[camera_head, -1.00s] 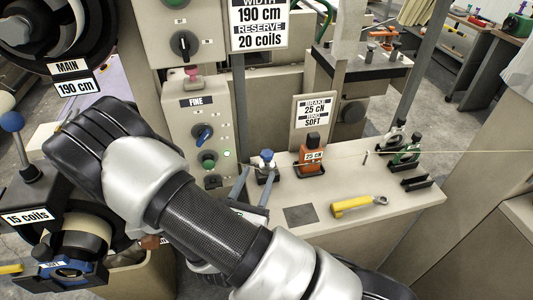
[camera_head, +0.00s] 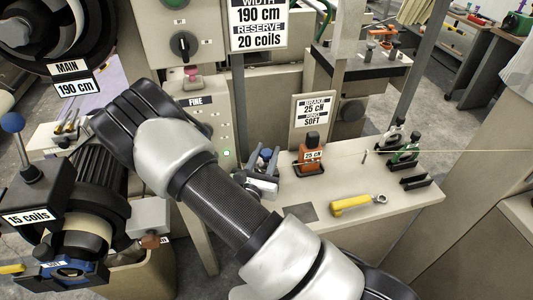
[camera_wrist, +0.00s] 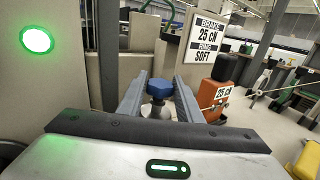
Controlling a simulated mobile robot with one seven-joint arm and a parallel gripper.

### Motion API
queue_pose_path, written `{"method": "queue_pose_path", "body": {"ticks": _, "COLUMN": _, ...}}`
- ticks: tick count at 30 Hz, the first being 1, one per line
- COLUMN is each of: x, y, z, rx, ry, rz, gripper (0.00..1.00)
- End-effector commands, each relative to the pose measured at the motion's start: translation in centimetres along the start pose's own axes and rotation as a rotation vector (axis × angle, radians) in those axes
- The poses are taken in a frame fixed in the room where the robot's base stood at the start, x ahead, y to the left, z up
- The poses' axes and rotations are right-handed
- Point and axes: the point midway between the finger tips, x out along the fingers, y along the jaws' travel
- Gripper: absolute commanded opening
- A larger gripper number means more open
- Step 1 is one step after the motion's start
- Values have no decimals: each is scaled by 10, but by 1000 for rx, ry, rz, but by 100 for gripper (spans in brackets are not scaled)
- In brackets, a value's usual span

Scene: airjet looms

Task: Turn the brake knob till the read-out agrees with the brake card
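A blue lobed knob (camera_head: 266,154) stands on a small metal post on the bench. In the wrist view the knob (camera_wrist: 160,88) lies between the two fingers of my gripper (camera_wrist: 160,92). The fingers are apart, with a gap on each side of the knob. In the head view my gripper (camera_head: 265,165) is partly hidden by my arm. The orange unit (camera_head: 309,156) to its right has a read-out label showing 25 cN, also legible in the wrist view (camera_wrist: 223,92). The brake card (camera_head: 313,110) behind reads BRAKE 25 cN, RING SOFT.
A green-and-black unit (camera_head: 404,152) stands at the bench's right end. A control panel (camera_head: 222,125) marked FINE rises at left. A thin thread runs across the bench to the right.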

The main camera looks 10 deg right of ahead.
Motion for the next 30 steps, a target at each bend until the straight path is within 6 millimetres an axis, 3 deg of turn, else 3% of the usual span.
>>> {"method": "queue_pose_path", "body": {"ticks": 1, "x": 0, "y": 0, "z": 0, "rx": 0, "ry": 0, "rz": 0, "gripper": 23}}
{"method": "queue_pose_path", "body": {"ticks": 4, "x": 0, "y": 0, "z": 0, "rx": 0, "ry": 0, "rz": 0, "gripper": 6}}
{"method": "queue_pose_path", "body": {"ticks": 23, "x": 0, "y": 0, "z": 0, "rx": 0, "ry": 0, "rz": 132, "gripper": 6}}
{"method": "queue_pose_path", "body": {"ticks": 24, "x": 0, "y": 0, "z": 0, "rx": 0, "ry": 0, "rz": 132, "gripper": 35}}
{"method": "queue_pose_path", "body": {"ticks": 26, "x": 0, "y": 0, "z": 0, "rx": 0, "ry": 0, "rz": 132, "gripper": 45}}
{"method": "queue_pose_path", "body": {"ticks": 30, "x": 0, "y": 0, "z": 0, "rx": 0, "ry": 0, "rz": 132, "gripper": 47}}
